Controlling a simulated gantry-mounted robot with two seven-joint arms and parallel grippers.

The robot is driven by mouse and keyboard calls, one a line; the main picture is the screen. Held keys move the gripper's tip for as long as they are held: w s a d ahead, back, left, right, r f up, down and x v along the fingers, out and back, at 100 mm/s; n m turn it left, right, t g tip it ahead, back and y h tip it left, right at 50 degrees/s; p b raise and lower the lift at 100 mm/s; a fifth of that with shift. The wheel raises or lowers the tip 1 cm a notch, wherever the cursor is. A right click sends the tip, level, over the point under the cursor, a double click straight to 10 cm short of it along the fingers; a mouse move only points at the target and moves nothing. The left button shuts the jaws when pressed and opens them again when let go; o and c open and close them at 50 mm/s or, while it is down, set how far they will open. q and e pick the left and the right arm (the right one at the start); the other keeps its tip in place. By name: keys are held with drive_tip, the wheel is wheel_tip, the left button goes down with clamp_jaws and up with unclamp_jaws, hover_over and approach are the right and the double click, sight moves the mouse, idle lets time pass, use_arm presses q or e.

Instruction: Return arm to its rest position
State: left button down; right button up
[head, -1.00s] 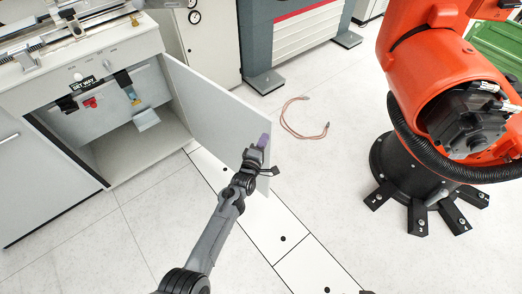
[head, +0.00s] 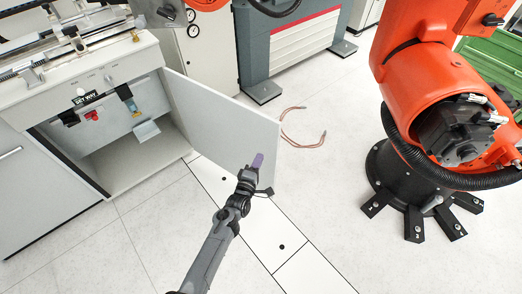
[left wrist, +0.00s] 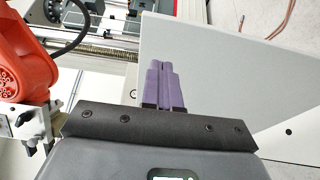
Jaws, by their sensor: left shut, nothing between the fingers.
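My left gripper (head: 257,161) comes in from the lower middle of the head view, in front of the open cabinet door (head: 215,118). Its purple fingers are shut with nothing between them. In the left wrist view the closed fingers (left wrist: 165,82) point up the picture, with the pale door panel (left wrist: 225,85) behind and around them. I cannot tell whether the fingers touch the door. My right gripper is not in view.
The open cabinet (head: 110,165) stands at the left with a machine (head: 60,50) on top. A large orange robot arm (head: 425,85) stands on a black base at the right. A reddish cable (head: 300,140) lies on the floor. Clear floor lies between.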

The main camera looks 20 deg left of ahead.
use_arm(q)
drive_tip(key=s+a+f+m+g+p, duration=0.1)
drive_tip(key=s+a+f+p, duration=0.15)
drive_tip(key=s, duration=0.75)
drive_tip(key=s+a+f+m+g+p, duration=0.1)
drive_tip(key=s+a+f+m+p, duration=0.2)
drive_tip(key=s, duration=0.7)
drive_tip(key=s+a+r+m+g+y+b, duration=0.1)
drive_tip(key=s+r+m+g, duration=0.6)
drive_tip(key=s, duration=0.3)
drive_tip(key=s+r+m+g+b, duration=0.1)
drive_tip(key=s+r+m+g, duration=0.4)
drive_tip(key=s+r+m, duration=0.35)
wheel_tip(320, 180, up, 32)
drive_tip(key=s+p, duration=0.2)
drive_tip(key=p, duration=3)
drive_tip(key=shift+a+r, duration=0.15)
drive_tip(key=shift+n, duration=0.35)
